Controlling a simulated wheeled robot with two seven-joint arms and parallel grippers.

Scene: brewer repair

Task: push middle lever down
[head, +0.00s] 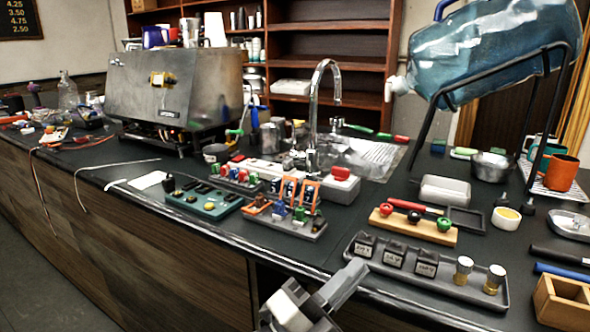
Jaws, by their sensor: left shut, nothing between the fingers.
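My left gripper (318,298) is at the bottom centre, by the counter's front edge, in front of and below that tray. It is shut and empty, apart from the levers. My right gripper is out of view.
A teal board (203,200) lies left. A tap (313,115) rises behind.

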